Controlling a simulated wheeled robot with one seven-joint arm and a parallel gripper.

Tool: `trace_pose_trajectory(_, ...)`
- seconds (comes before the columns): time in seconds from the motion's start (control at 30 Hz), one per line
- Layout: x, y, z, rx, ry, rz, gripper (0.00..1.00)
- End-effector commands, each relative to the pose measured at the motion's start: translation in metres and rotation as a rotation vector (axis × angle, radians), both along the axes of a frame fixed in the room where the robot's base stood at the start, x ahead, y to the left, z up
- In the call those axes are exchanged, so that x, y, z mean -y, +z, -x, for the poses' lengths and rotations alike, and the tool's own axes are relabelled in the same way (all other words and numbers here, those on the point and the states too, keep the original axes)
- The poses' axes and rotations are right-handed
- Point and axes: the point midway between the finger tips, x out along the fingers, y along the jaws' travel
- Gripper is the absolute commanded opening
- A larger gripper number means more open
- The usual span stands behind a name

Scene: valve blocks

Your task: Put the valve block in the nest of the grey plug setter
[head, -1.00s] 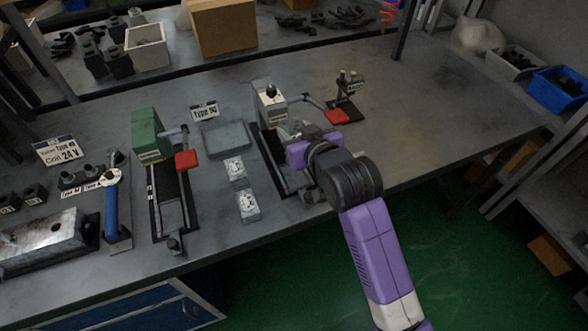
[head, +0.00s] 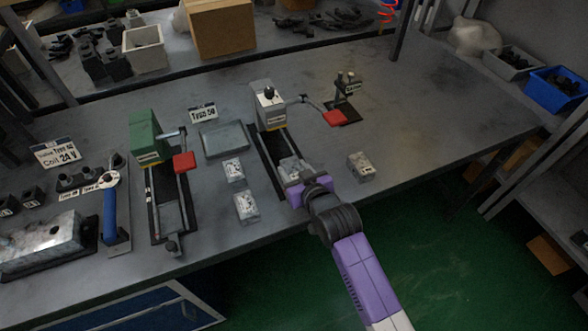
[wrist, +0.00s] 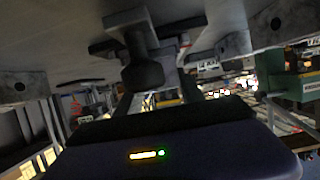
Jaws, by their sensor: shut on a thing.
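The grey plug setter (head: 268,104) stands mid-bench in the head view, with a red-ended lever (head: 333,118) reaching right and a dark base running towards the front. My gripper (head: 295,178) is over the front part of this base, shut on a grey valve block (head: 289,166). The block is partly hidden by the gripper, and so is the nest. I cannot tell whether the block touches the nest. In the wrist view, a dark knob (wrist: 142,72) shows close up; the held block is not clear there.
A green setter (head: 146,135) with a red-ended lever stands to the left. Two pale blocks (head: 234,170) (head: 246,206) lie between the setters, near a shallow grey tray (head: 224,139). Another block (head: 360,166) lies right of my gripper. The bench's right side is clear.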

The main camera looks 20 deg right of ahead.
Motion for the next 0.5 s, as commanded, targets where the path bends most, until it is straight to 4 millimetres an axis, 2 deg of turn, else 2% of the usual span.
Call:
trace_pose_trajectory(0.3, -0.0001, -0.0018, -0.0007, 0.004, 0.0, 0.0, 0.0)
trace_pose_trajectory(0.33, -0.0002, -0.0026, -0.0001, 0.0, 0.0, 0.0, 0.49)
trace_pose_trajectory(0.43, -0.0002, -0.0021, -0.0001, 0.0, 0.0, 0.0, 0.67)
trace_pose_trajectory(0.5, -0.0001, -0.0021, -0.0001, 0.0, 0.0, 0.0, 0.67)
